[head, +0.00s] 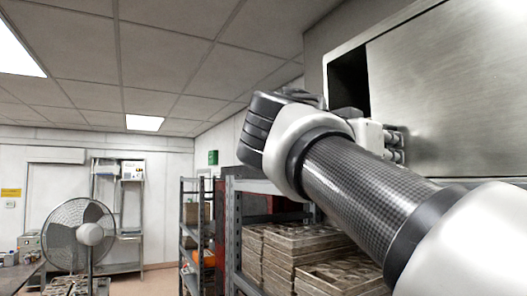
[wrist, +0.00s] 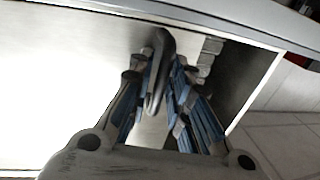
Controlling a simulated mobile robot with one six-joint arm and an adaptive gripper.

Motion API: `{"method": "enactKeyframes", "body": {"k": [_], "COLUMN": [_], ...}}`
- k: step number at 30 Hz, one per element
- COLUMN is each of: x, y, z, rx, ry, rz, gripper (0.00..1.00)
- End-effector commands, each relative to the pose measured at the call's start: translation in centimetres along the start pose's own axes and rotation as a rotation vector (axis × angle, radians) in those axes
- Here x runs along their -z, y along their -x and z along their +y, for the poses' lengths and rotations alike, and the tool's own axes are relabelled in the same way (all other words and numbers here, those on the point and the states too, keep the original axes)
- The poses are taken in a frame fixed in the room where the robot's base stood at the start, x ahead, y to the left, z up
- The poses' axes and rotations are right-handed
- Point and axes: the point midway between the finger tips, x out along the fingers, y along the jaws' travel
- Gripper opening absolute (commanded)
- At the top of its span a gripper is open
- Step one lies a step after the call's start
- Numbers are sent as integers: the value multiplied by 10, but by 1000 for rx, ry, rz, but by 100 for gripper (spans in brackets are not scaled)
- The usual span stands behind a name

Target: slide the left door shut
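A brushed-metal door (head: 455,75) fronts a wall-mounted cabinet at the upper right of the head view. A dark opening (head: 349,80) shows beside its left edge, so it stands partly open. In the wrist view the door (wrist: 70,75) is the pale panel at left, with the dark opening (wrist: 238,80) to its right. A dark bar handle (wrist: 159,72) stands on the door near that edge. My gripper (wrist: 160,85) has its blue-padded fingers on either side of the handle; whether they press on it is unclear. In the head view my gripper (head: 394,146) is at the door front, the handle hidden.
Below the cabinet, a rack (head: 234,235) holds stacked mould trays (head: 300,245). Another shelf unit (head: 185,235) stands further back. A fan (head: 80,235) and a wire shelf (head: 120,215) are at left. Open floor (head: 155,280) lies between.

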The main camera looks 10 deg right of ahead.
Motion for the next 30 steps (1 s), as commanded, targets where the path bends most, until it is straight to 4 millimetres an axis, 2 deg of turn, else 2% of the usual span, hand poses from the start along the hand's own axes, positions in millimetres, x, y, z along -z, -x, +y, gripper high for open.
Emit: {"method": "enactKeyframes", "body": {"k": [6,15,30], "x": [0,0,0], "y": [0,0,0], "z": [0,0,0], "rx": [0,0,-1], "ry": [0,0,0], "rz": [0,0,0], "gripper": [18,0,0]}}
